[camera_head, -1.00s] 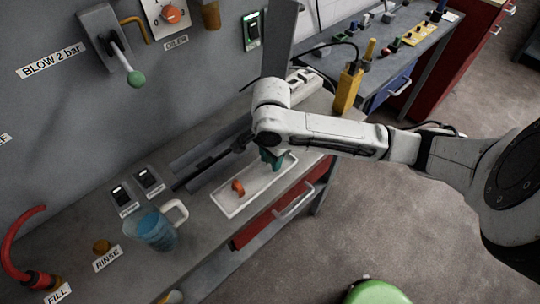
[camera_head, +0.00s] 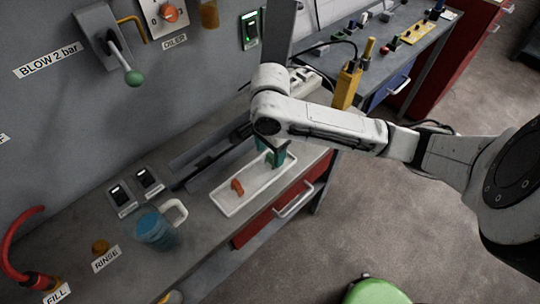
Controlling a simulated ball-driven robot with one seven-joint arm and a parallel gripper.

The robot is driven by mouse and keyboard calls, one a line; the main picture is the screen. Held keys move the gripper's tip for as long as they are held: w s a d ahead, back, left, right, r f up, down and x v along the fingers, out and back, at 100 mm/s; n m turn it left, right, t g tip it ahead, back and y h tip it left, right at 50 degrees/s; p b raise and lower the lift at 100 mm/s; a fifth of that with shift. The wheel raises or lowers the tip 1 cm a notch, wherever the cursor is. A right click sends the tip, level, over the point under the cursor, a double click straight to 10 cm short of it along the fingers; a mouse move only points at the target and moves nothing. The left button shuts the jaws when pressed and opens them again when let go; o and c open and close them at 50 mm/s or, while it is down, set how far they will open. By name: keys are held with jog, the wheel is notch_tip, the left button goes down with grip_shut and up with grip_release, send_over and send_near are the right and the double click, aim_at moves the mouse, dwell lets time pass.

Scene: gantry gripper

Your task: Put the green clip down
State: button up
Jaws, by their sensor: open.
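The green clip (camera_head: 275,157) stands at the far end of the white tray (camera_head: 226,204), right under the end of my arm. My gripper (camera_head: 268,144) is open just above and around the top of the green clip. Its fingers are small and dark here, and my wrist hides part of them. I cannot tell whether they touch the clip. An orange clip (camera_head: 237,187) lies in the near half of the same tray.
A blue jug (camera_head: 154,230) with a pale handle stands left of the tray. Two small switch boxes (camera_head: 148,181) sit behind it. A dark rail (camera_head: 210,160) runs behind the tray. A yellow holder (camera_head: 347,85) stands at the bench's right end.

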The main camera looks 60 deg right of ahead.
aim_at(270, 155)
notch_tip(270, 155, up, 8)
jog(key=p, duration=0.1)
jog(key=w+a+r+n+t+y, duration=0.25)
jog(key=w+a+n, duration=0.25)
jog(key=a, duration=0.3)
jog(key=w+a+r+n+t+y, duration=0.1)
jog(key=w+a+n+t+y, duration=0.15)
jog(key=w+a+n, duration=0.45)
jog(key=s+a+f+n+g+h, duration=0.2)
jog(key=s+a+f+n, duration=0.15)
jog(key=s+f, duration=1.1)
jog(key=s+d+f+n+g+h, duration=0.2)
jog(key=s+d, duration=0.5)
jog(key=s, duration=0.4)
notch_tip(270, 155, down, 2)
jog(key=n+h, duration=0.1)
jog(key=n, duration=0.2)
jog(key=shift+s+d, duration=0.25)
jog(key=shift+d, duration=0.15)
